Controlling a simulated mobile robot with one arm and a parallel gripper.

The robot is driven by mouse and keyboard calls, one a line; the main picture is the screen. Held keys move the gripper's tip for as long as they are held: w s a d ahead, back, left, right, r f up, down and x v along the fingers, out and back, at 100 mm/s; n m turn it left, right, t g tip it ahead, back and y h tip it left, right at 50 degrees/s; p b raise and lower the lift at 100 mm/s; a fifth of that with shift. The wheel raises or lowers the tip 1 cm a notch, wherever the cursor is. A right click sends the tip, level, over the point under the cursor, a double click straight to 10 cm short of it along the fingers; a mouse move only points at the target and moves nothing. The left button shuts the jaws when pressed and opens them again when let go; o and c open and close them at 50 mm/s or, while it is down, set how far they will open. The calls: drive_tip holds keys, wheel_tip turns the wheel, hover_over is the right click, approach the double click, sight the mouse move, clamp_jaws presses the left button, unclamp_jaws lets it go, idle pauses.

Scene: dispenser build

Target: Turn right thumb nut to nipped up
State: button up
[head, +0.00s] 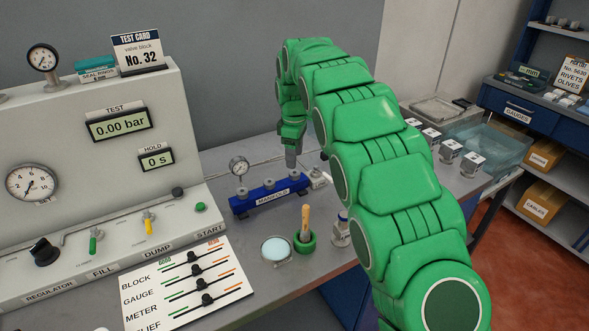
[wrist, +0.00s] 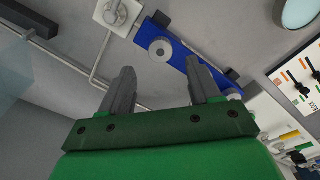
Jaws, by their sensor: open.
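The blue manifold (head: 270,197) lies on the grey bench and carries several small grey round fittings along its top. The rightmost fitting (head: 295,174), probably the right thumb nut, is just below my gripper (head: 291,160). In the wrist view, a grey round nut (wrist: 160,49) sits near one end of the blue manifold (wrist: 185,60), just beyond my fingertips. My gripper (wrist: 157,68) is open, its two grey fingers apart with nothing between them. The nut looks clear of both fingers. Its turn position cannot be read.
In front are a round dish (head: 277,250), a green cup with a wooden-handled tool (head: 304,239) and a small bottle (head: 341,231). The test panel (head: 90,140) fills the left.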

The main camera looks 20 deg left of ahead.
sight(295, 172)
wheel_tip(295, 172, down, 6)
drive_tip(key=shift+r, duration=0.1)
drive_tip(key=c, duration=1)
